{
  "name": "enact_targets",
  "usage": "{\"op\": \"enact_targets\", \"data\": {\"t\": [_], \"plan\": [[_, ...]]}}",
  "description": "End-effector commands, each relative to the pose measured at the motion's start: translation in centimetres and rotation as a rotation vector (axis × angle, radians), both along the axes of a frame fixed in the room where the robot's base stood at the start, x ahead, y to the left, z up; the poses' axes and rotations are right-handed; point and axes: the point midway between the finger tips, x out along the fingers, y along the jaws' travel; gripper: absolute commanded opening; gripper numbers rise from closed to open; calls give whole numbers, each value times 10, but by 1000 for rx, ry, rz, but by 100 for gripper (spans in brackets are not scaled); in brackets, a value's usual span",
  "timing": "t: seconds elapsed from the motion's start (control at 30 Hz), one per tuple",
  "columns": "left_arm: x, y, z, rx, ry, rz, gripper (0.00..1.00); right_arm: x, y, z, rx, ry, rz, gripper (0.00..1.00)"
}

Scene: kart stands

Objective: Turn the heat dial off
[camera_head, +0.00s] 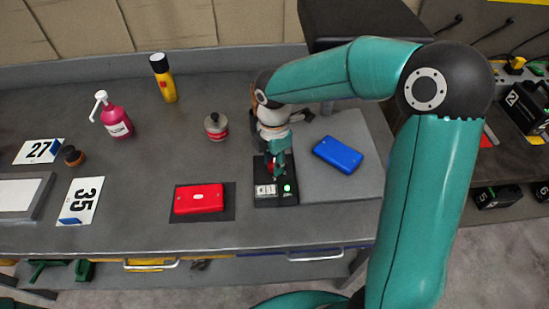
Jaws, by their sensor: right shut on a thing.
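A small black control box (261,201) lies on the grey bench, at the left edge of a raised light grey slab. It has a white label and a lit green light (287,188) on top. My right gripper (275,168) points down onto the far part of this box. It is shut on a small part there with a bit of red showing, which appears to be the heat dial. The gripper covers most of the dial, so its setting cannot be read. My left gripper is not in view.
A blue case (338,154) lies on the slab (350,185), right of the gripper. A red case (199,198) on a dark mat is left of the box.

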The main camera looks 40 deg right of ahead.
Motion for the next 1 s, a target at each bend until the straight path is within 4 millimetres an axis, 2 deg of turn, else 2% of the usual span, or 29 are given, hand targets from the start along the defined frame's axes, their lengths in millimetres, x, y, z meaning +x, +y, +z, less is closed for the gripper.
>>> {"op": "enact_targets", "data": {"t": [0.4,0.97,1.0], "plan": [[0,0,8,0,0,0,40,-1,0,0,2,3,223,0],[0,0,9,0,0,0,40,-1,0,0,1,3,259,0],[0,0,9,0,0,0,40,-1,0,0,1,3,259,37]]}}
